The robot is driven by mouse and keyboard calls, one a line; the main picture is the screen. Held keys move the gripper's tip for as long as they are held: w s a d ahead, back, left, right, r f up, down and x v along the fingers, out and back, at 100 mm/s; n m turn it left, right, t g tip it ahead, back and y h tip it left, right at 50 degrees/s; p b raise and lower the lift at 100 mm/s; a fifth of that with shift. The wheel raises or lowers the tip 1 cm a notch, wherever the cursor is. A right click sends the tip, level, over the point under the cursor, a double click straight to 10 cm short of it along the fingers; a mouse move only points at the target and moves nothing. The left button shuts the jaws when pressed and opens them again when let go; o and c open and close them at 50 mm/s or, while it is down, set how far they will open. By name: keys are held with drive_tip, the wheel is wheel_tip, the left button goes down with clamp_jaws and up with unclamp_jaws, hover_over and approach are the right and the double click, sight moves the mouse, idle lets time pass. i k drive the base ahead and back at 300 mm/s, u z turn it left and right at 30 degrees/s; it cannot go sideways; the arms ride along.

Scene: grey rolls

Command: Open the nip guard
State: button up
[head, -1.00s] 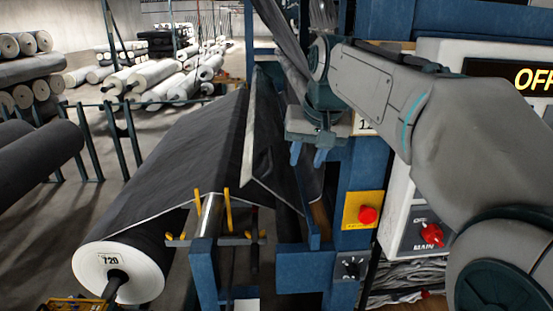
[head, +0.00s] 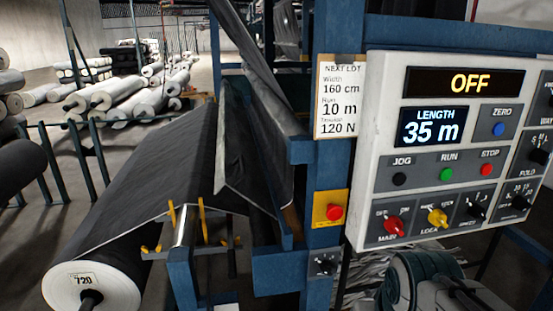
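No part is labelled as the nip guard, and I cannot tell which piece it is. A blue machine frame (head: 283,271) carries dark fabric (head: 155,150) that runs up from the roll marked 720 (head: 97,288). Yellow prongs (head: 203,220) stand around a silver roller end (head: 182,230). The control panel (head: 380,90) shows OFF and LENGTH 35 m. It has a red main knob (head: 395,226) and a yellow knob (head: 437,218) whose label seems to read LOCK.
A red button on a yellow plate (head: 328,208) and a black knob (head: 324,264) are on the blue post. A lot card (head: 339,100) hangs above. Fabric rolls (head: 120,92) lie behind a green rail (head: 85,165). Floor shows at left.

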sight(238, 167)
drive_tip(key=z, duration=0.6)
drive_tip(key=i, duration=0.55)
drive_tip(key=u, duration=2.15)
